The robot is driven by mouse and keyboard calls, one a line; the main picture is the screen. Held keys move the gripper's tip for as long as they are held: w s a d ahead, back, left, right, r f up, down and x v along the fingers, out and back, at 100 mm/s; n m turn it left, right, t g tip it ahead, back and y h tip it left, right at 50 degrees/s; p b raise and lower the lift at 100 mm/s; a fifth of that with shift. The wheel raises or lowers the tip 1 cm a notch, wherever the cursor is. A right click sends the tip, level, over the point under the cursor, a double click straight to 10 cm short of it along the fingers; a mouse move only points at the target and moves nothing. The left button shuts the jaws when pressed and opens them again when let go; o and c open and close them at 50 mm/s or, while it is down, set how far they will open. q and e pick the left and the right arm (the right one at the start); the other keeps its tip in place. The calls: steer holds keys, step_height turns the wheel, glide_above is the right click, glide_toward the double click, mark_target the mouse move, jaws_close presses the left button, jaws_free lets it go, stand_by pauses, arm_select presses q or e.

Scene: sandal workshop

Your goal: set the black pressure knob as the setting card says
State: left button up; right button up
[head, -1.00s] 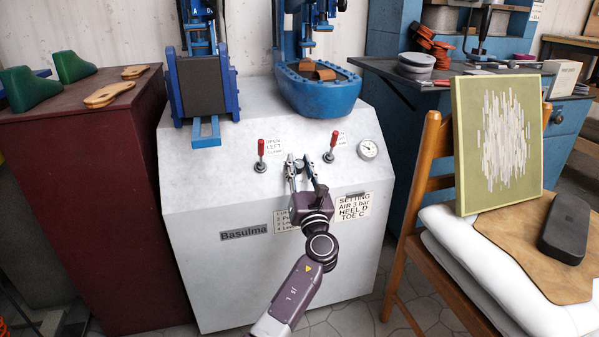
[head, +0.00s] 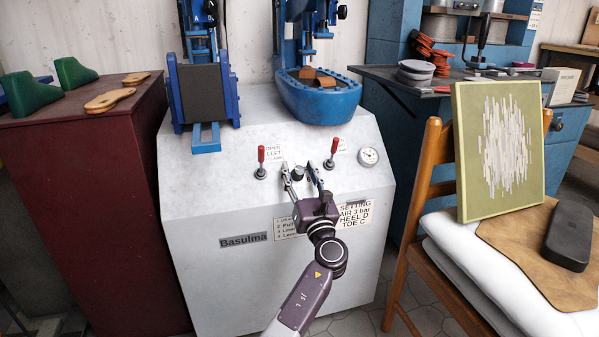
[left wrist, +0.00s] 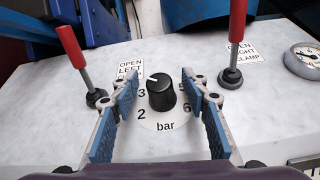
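The black pressure knob (left wrist: 160,93) stands on a white dial marked in bar. Its white pointer line points up and slightly left, clockwise past the 3. The 2, 3, 5 and 6 show at least partly. The knob also shows in the head view (head: 298,173). My left gripper (left wrist: 163,108) is open, with one blue-padded finger on each side of the knob and gaps between. It also shows in the head view (head: 299,168). The setting card (head: 354,214) on the machine front reads AIR 3 bar, HEEL D, TOE C. My right gripper is out of view.
A red-handled left lever (left wrist: 75,55) and right lever (left wrist: 236,30) stand on either side of the dial. A round gauge (head: 369,156) sits to the right. A wooden chair (head: 424,180) with a green board stands right of the machine.

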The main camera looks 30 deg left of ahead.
arm_select(q)
steer(key=v, duration=1.2)
stand_by(0.3)
